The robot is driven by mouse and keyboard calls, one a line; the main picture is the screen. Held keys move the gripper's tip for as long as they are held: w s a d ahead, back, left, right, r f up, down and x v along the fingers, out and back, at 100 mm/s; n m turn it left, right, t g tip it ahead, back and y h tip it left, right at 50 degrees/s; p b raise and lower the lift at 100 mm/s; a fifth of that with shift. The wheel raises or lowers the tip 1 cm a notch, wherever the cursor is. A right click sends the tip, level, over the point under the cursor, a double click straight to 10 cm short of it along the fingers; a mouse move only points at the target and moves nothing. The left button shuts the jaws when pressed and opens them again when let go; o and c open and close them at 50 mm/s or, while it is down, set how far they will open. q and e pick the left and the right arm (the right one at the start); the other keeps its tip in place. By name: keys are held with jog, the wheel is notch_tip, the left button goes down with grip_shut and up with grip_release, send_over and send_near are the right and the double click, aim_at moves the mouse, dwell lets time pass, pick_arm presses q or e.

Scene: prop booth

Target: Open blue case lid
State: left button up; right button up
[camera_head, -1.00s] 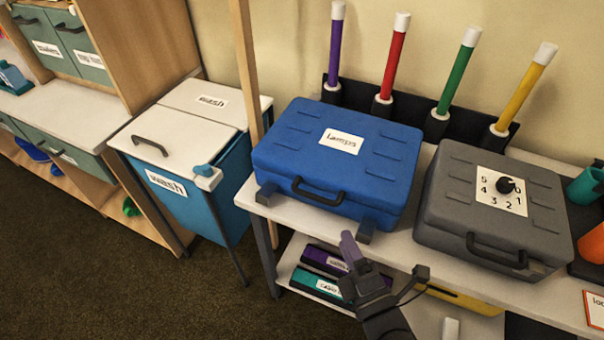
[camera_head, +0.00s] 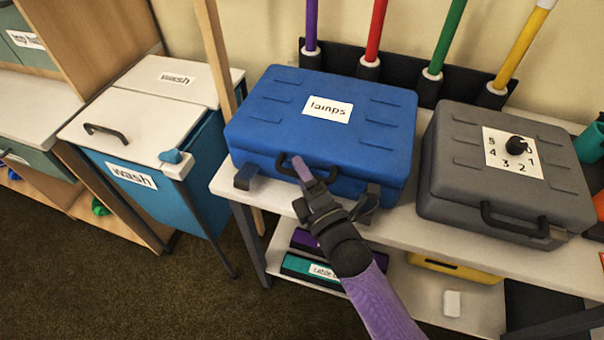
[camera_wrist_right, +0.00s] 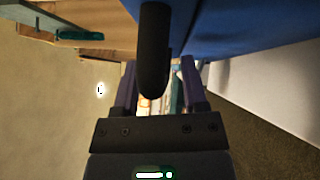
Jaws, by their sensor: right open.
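The blue case (camera_head: 270,125) stands on the white shelf with its lid shut and a "lamps" label (camera_head: 328,109) on top. Its black handle (camera_head: 290,168) is on the front side. My right gripper (camera_head: 325,183) is open in front of the case, at the handle. In the right wrist view, the dark handle (camera_wrist_right: 153,60) shows between the two open fingers (camera_wrist_right: 160,85), and the blue case (camera_wrist_right: 230,25) fills the top. I cannot tell whether the fingers touch the handle. My left gripper is not in view.
A grey case (camera_head: 470,165) with a numbered dial stands close on the right. Coloured tubes (camera_head: 447,40) stand in holders behind. A blue "wash" bin (camera_head: 150,195) is at the left. Dark blocks (camera_head: 245,177) sit at the blue case's front. Below is a lower shelf (camera_head: 415,290) with boxes.

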grip_shut()
dwell(0.5)
dwell(0.7)
jog(key=shift+r, duration=0.1)
